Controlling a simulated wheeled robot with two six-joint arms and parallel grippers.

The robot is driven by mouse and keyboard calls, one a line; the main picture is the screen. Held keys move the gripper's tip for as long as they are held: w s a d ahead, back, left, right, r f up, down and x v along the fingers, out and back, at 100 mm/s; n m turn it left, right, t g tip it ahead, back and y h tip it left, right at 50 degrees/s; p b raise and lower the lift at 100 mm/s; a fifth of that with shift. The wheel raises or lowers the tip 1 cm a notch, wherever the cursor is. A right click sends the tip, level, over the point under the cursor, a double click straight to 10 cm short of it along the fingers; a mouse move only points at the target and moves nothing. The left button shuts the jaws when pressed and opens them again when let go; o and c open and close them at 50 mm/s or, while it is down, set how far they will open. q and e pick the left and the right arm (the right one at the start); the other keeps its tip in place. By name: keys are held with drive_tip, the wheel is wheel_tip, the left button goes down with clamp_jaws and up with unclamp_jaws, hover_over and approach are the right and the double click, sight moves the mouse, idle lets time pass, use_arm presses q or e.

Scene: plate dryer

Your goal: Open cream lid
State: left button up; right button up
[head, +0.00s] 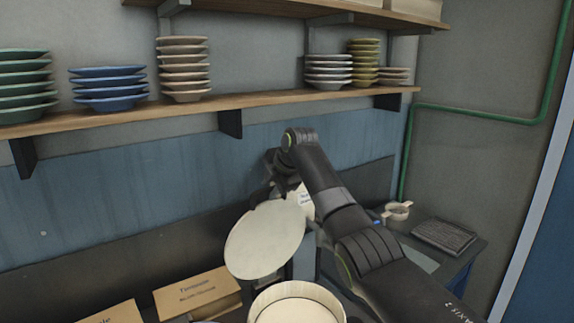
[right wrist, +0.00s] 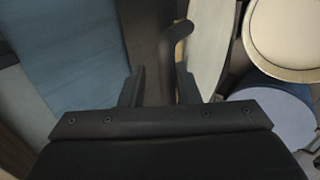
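The cream lid (head: 265,240) is a pale round disc, tilted up beside and behind a round cream container (head: 297,303) at the bottom of the head view. In the right wrist view the lid (right wrist: 207,45) shows edge-on, just right of the fingers. My right gripper (head: 283,187) is at the lid's upper back side, partly hidden by my arm. In the wrist view its fingers (right wrist: 158,88) stand apart. A dark curved handle (right wrist: 178,40) lies close to the right finger, with a gap to the left one. My left gripper is not in view.
Two labelled cardboard boxes (head: 197,292) stand left of the container. A blue round thing (right wrist: 275,115) lies below the container in the wrist view. A shelf (head: 180,109) with stacked plates runs above. A small cup (head: 398,210) and dark rack (head: 444,238) are at right.

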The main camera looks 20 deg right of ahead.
drive_tip(key=shift+s+f+b, duration=0.2)
drive_tip(key=shift+s+b, duration=0.05)
drive_tip(key=shift+b, duration=0.05)
drive_tip(key=b+v, duration=0.7)
drive_tip(key=v, duration=1)
drive_tip(key=shift+w+r, duration=0.2)
drive_tip(key=shift+r, duration=0.1)
drive_tip(key=shift+w, duration=0.1)
drive_tip(key=shift+f, duration=0.1)
